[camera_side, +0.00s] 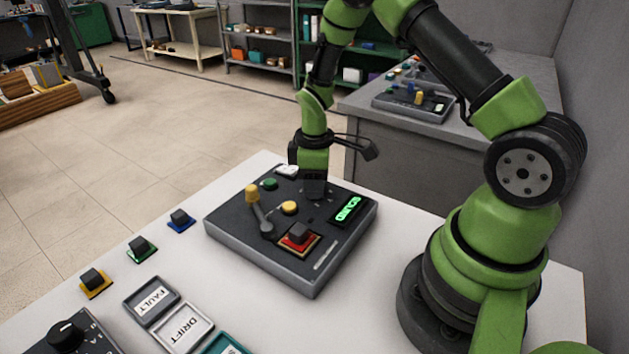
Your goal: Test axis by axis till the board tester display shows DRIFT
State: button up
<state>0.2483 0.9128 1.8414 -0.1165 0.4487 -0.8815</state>
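The board tester (235,235) is a dark grey box on the white table. Its display (350,209) glows green and appears to read SOUND. A red-based piece with a dark block on top (298,236) sits on the tester's near part. My gripper (314,190) points down at the tester's far part, left of the display. Its dark fingers are too small and dark to tell whether they are open or hold anything.
Yellow (95,283), green (142,249) and blue (180,220) based pieces with dark blocks stand along the left edge. Trays labelled FAULTY (133,298) and DRIFT (203,332) and a teal tray (210,347) lie in front. A dial box (45,345) is at bottom left.

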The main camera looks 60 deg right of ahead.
jog(key=shift+m, duration=0.4)
jog(key=m, duration=0.3)
jog(key=shift+m, duration=0.3)
jog(key=shift+a+m, duration=0.1)
jog(key=shift+m, duration=2.1)
jog(key=o, duration=0.9)
notch_tip(320, 180, up, 10)
